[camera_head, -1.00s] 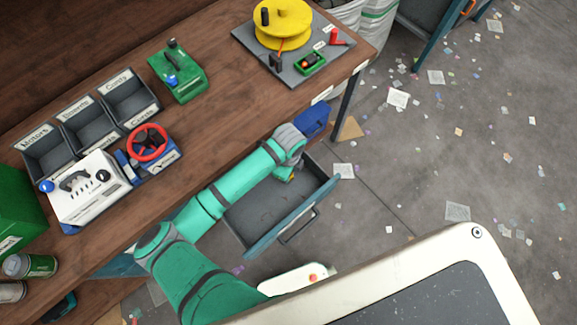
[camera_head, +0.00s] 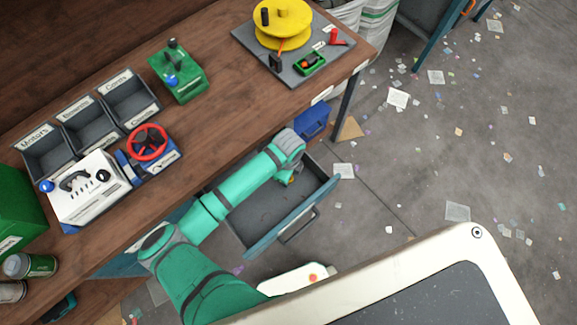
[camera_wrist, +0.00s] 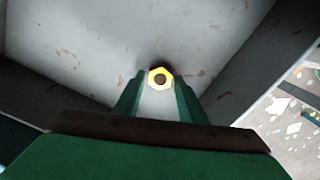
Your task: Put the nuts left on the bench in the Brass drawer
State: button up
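A yellow brass-coloured hex nut (camera_wrist: 160,78) sits between the two green fingers of my gripper (camera_wrist: 161,85) in the wrist view, its sides against the fingertips. In the head view, my gripper (camera_head: 289,179) is low inside an open drawer (camera_head: 318,205) under the bench, towards its right end. The drawer's grey floor (camera_wrist: 120,40) is bare around the nut, with a dark shadow just behind it. I cannot tell whether the nut touches the floor. No label is readable on the drawer. I see no loose nuts on the bench top (camera_head: 215,120).
On the bench are labelled grey bins (camera_head: 87,127), a white device (camera_head: 88,192), a red wheel (camera_head: 148,142), a green device (camera_head: 178,75) and a yellow spool (camera_head: 283,22). A blue box-like part (camera_head: 313,121) is beside the drawer. Paper scraps litter the floor.

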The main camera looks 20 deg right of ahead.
jog(key=shift+o, duration=0.5)
notch_tip(320, 180, up, 13)
jog(key=shift+r, duration=0.15)
dwell(0.7)
